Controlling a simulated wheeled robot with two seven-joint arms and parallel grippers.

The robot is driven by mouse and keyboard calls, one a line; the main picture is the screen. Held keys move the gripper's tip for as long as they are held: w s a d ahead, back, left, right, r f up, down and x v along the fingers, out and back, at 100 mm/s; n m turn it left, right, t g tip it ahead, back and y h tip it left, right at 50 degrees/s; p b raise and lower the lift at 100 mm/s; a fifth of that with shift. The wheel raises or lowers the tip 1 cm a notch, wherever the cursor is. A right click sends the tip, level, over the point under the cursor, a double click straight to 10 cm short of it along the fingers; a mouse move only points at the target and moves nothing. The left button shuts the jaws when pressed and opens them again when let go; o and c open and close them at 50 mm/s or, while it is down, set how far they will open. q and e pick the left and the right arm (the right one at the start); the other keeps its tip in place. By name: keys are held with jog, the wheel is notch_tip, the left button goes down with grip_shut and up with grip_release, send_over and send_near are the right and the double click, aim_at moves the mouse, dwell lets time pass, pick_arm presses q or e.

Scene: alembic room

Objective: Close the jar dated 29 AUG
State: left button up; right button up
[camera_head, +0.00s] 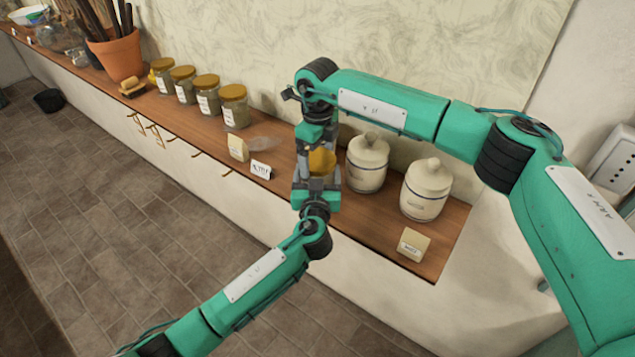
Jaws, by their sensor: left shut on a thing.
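A jar with a gold-yellow top (322,161) stands on the wooden counter (285,190), left of two white ceramic jars. Its body and label are mostly hidden, so I cannot read a date. My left gripper (318,172) reaches in from the front and is shut on this jar, a finger on each side. My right gripper (317,146) points down from above, at the jar's top. Its fingertips are largely hidden, so I cannot tell whether it holds the lid or whether the lid is seated.
Two lidded white jars (367,163) (426,190) stand close on the right. Several gold-lidded glass jars (206,97) stand in a row at left, beside a terracotta pot (118,57). Small cards (261,170) (413,243) line the front edge. The wall is close behind.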

jog(key=shift+o, duration=0.4)
jog(key=shift+r, duration=2.2)
jog(key=shift+c, duration=1.2)
jog(key=shift+r+n, duration=1.8)
jog(key=shift+f, duration=0.15)
jog(key=shift+f, duration=3.9)
jog(key=c, duration=0.8)
